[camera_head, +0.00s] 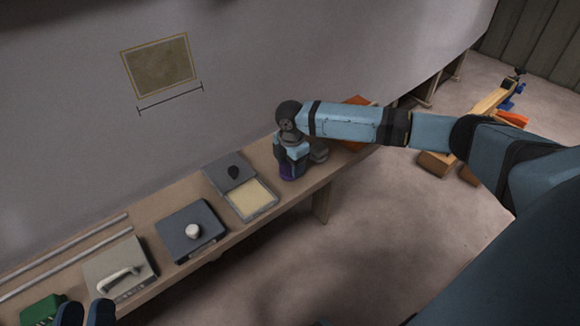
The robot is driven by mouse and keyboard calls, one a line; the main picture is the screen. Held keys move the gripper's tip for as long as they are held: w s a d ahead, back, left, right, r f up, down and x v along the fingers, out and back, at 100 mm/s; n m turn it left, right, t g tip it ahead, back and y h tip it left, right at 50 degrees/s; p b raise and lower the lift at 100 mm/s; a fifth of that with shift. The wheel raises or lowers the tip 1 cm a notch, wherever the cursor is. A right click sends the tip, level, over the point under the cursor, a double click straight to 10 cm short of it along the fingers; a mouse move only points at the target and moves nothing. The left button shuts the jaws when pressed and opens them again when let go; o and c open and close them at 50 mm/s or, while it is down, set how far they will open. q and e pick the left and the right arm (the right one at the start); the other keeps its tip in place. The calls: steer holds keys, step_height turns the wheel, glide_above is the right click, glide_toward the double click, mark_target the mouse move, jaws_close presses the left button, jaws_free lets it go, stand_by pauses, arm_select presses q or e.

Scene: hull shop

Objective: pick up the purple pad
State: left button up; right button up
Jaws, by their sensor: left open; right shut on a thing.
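The purple pad (287,174) shows as a small purple patch low between the fingers of my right gripper (291,171), over the far part of the bench. My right gripper points down and is shut on the pad, hiding most of it. I cannot tell whether the pad touches the bench top. My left gripper (85,312) shows only as two dark blue fingertips at the bottom left edge. It is open, beside a green block.
The narrow bench (237,228) runs along the hull wall. On it are the green block (42,308), a handled grey box (104,265), a knobbed dark box (178,222), and an open case (250,199). Orange-and-wood items (490,110) lie on the floor beyond; the foreground floor is clear.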

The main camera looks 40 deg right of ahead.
steer(key=shift+r, duration=0.4)
step_height(320, 180, up, 3)
steer(key=shift+r+p, duration=0.2)
steer(key=shift+p, duration=0.65)
step_height(320, 180, up, 2)
steer(key=shift+r+p, duration=0.15)
steer(key=shift+p, duration=0.25)
arm_select(q)
steer(key=s+a+f+g+y+p, duration=0.1)
steer(key=a+f+g+y+p, duration=0.3)
steer(key=f, duration=0.6)
steer(key=shift+s+a+g, duration=0.15)
steer(key=shift+a+g, duration=0.05)
steer(key=shift+g, duration=0.3)
arm_select(e)
step_height(320, 180, up, 14)
steer(key=shift+f, duration=0.25)
arm_select(q)
steer(key=shift+f, duration=0.1)
